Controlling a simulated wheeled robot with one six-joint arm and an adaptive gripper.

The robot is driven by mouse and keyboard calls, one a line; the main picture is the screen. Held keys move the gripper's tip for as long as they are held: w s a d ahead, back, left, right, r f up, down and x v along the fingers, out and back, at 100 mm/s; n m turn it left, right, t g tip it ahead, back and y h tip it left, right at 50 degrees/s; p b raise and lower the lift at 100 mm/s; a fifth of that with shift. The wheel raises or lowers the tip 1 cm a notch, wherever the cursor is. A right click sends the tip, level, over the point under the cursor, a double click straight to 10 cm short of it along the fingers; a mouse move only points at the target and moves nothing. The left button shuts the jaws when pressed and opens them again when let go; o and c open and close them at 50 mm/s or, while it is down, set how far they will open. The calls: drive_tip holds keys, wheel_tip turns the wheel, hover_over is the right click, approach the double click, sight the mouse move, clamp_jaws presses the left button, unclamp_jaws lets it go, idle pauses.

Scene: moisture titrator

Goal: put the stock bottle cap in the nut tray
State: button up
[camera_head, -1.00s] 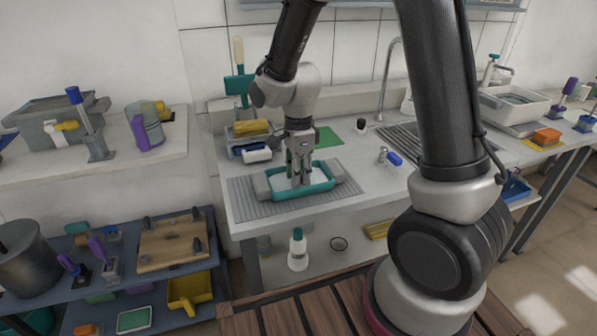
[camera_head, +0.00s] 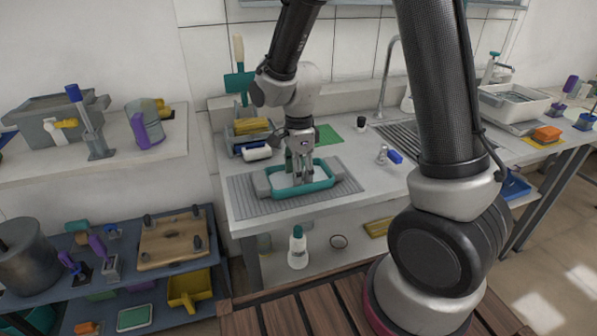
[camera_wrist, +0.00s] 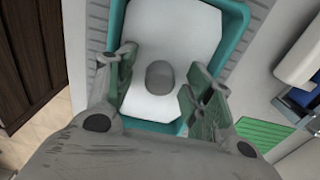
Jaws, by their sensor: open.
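A teal tray with grey end grips (camera_head: 318,188) sits on a ribbed grey mat, and I take it as the nut tray. My gripper (camera_head: 300,180) points down into it. In the wrist view the tray rim (camera_wrist: 236,42) surrounds a white floor. A small grey rounded piece (camera_wrist: 160,75), which looks like the cap, lies there between the spread fingers of my gripper (camera_wrist: 157,92). The fingers look apart from it. The head view does not show this piece.
A small bottle (camera_head: 382,154) and a blue piece (camera_head: 395,157) are on the counter to the right. A rack with a yellow sponge (camera_head: 251,126) stands behind the tray. A tall faucet (camera_head: 388,80) rises by the sink. The counter right of the mat has free room.

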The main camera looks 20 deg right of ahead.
drive_tip(key=shift+r, duration=0.1)
drive_tip(key=shift+r, duration=4.4)
wheel_tip(320, 180, up, 12)
